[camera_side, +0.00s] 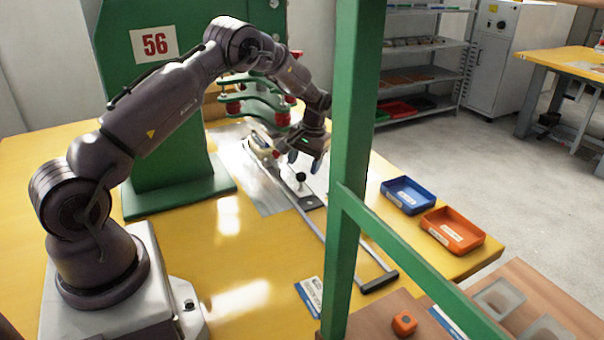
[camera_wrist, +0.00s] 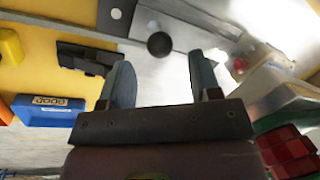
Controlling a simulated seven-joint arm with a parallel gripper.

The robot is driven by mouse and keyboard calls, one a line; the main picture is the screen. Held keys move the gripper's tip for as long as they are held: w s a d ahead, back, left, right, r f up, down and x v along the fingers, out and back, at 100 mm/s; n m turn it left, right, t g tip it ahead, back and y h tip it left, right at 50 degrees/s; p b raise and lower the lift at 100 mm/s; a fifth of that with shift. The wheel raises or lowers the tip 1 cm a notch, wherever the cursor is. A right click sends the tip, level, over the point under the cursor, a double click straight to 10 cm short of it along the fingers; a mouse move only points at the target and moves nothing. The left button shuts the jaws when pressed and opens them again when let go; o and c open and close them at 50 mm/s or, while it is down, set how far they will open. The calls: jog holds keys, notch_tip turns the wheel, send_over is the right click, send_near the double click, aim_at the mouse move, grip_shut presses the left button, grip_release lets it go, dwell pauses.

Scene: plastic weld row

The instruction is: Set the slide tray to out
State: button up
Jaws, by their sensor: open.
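The slide tray is a flat metal plate (camera_side: 312,202) on a pair of long rails, with a black ball knob (camera_side: 300,177) standing up from it. In the side view it lies toward the inner end of the rails, close to the press. My gripper (camera_side: 304,161) is just above the knob, fingers pointing down, open and empty. In the wrist view the knob (camera_wrist: 159,44) shows beyond the open fingers of my gripper (camera_wrist: 162,78), roughly between them in the picture. Whether the fingers reach down to the knob's height I cannot tell.
The rails run toward the front right to a black end bar (camera_side: 380,282). A blue bin (camera_side: 409,195) and an orange bin (camera_side: 453,230) stand to the right. The green press (camera_side: 170,110) stands behind. A green post (camera_side: 347,150) crosses the side view.

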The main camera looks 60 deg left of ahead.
aim_at(303, 173)
jog(key=shift+s+a+f, duration=0.1)
jog(key=shift+a+f, duration=0.1)
jog(key=shift+f, duration=0.85)
jog(key=shift+s+a+f, duration=0.1)
jog(key=shift+a+f, duration=0.05)
jog(key=shift+f, duration=0.85)
grip_shut()
jog(key=shift+d, duration=0.15)
